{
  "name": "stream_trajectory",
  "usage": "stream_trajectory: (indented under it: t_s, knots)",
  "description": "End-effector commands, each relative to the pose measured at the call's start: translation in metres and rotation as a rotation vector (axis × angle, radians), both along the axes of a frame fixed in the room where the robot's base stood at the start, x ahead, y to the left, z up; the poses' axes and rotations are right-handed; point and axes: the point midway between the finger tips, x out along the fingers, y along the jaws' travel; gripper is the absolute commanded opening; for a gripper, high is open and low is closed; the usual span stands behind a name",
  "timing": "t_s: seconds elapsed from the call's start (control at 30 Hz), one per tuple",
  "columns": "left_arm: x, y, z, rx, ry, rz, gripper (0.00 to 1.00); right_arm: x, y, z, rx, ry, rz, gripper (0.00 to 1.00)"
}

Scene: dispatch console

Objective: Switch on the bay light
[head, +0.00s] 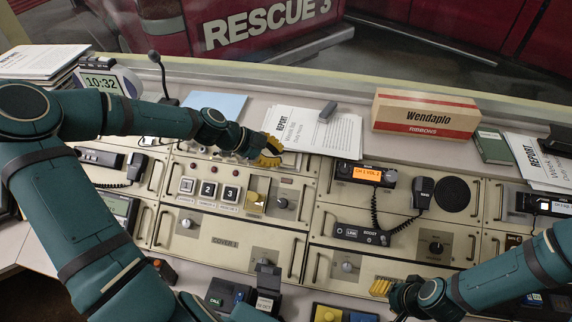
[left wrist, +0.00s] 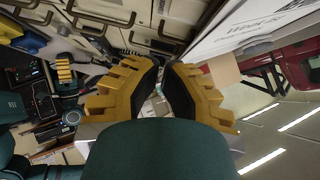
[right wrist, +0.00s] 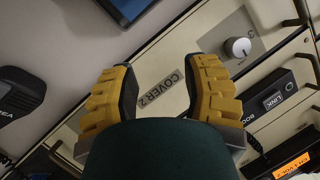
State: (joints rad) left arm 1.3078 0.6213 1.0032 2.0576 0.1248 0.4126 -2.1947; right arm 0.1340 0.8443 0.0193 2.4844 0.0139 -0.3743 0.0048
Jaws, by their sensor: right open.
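I cannot read a bay light label in any view. The cream console panel (head: 185,240) has three numbered buttons (head: 208,189), a yellow piece (head: 255,203) and a dark knob (head: 282,203) to their right. My left gripper (head: 270,158) is at the panel's upper edge, above the yellow piece; its fingers (left wrist: 163,65) are a narrow gap apart with nothing seen between them. My right gripper (head: 381,287) is open and empty over the lower panel, facing the COVER 2 plate (right wrist: 160,90). A silver knob (right wrist: 238,47) is beside that plate; it also shows in the head view (head: 346,267).
A COVER 1 plate (head: 226,242) is at lower left. A radio handset (head: 423,190) with a coiled cord is right of centre. Papers (head: 305,130) and a Wendaplo box (head: 425,113) stand on the ledge behind. A gooseneck microphone (head: 156,65) rises at left. Small boxes (head: 268,280) sit in front.

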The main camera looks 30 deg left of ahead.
Motion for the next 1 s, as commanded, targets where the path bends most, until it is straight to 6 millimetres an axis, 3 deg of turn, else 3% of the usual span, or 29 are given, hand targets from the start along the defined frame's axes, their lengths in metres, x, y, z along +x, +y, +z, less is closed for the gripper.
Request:
stream_trajectory:
  t_s: [0.2, 0.43, 1.0]
  knots:
    - [0.018, -0.024, -0.024, -0.001, 0.000, -0.003, 0.00, 0.000, 0.000, -0.005, -0.001, 0.000, 0.000, 0.47]
    - [0.030, -0.017, -0.050, -0.002, 0.001, 0.001, 0.00, 0.000, 0.000, -0.006, -0.001, 0.000, 0.000, 0.47]
    - [0.033, -0.016, -0.060, 0.000, -0.001, 0.001, 0.00, 0.000, 0.001, -0.010, -0.001, 0.001, 0.001, 0.47]
